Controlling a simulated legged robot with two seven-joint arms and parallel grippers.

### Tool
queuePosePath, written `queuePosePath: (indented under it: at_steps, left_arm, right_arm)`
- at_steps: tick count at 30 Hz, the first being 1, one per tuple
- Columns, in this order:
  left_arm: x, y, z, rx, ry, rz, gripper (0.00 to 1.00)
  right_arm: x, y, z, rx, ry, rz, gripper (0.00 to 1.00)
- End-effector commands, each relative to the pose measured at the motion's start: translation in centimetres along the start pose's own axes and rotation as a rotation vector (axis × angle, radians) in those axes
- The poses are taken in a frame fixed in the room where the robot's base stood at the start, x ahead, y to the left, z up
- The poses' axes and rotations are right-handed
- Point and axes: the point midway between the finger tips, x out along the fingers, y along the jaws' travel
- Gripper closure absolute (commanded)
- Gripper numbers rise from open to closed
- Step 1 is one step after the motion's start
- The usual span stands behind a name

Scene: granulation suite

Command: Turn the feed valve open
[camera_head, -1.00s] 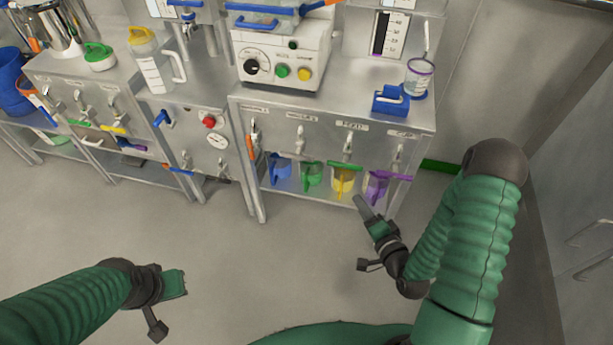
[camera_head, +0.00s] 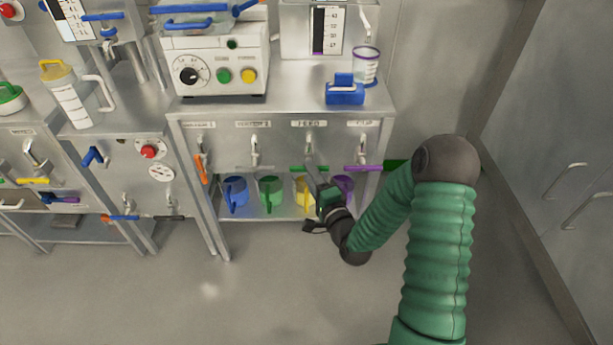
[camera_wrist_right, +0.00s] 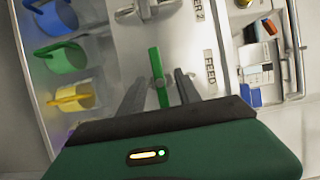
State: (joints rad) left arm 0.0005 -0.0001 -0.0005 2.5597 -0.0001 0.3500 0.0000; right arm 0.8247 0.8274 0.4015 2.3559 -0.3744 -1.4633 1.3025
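The feed valve is on the front panel of the right bench, under the FEED label (camera_head: 309,124). Its green handle (camera_head: 296,168) lies crosswise below a metal tap body (camera_head: 309,143). In the right wrist view the green handle (camera_wrist_right: 154,62) runs between the two dark fingers of my right gripper (camera_wrist_right: 160,78), with a gap visible on both sides. Contact cannot be told. My left gripper is not in view.
A purple-handled valve (camera_head: 362,168) is close on the right. An orange-handled valve (camera_head: 201,168) is at the left end. Blue (camera_head: 236,193), green (camera_head: 270,192), yellow and purple jugs stand on the shelf below. The floor in front is clear.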

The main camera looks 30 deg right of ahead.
Motion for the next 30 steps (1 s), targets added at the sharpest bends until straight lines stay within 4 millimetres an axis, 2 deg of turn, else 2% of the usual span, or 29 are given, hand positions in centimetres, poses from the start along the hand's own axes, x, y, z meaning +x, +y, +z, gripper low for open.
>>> queuePosePath:
  at_steps: [3, 6, 14, 23, 30]
  left_arm:
    - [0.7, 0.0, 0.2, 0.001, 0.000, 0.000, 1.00]
    - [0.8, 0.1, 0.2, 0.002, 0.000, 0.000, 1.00]
    - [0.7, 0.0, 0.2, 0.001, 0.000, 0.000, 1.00]
    - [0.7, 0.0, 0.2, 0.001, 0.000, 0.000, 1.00]
    - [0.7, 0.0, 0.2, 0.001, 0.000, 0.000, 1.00]
  right_arm:
    - [1.8, 0.2, -0.1, -0.002, 0.001, -0.001, 0.60]
    - [2.5, 0.1, 0.0, -0.002, 0.001, 0.000, 0.60]
    - [2.7, -0.1, 0.1, -0.004, 0.001, 0.001, 0.60]
    - [2.7, 0.0, 0.0, -0.003, 0.002, 0.002, 0.99]
    - [2.7, 0.1, -0.2, -0.004, 0.005, 0.004, 1.00]
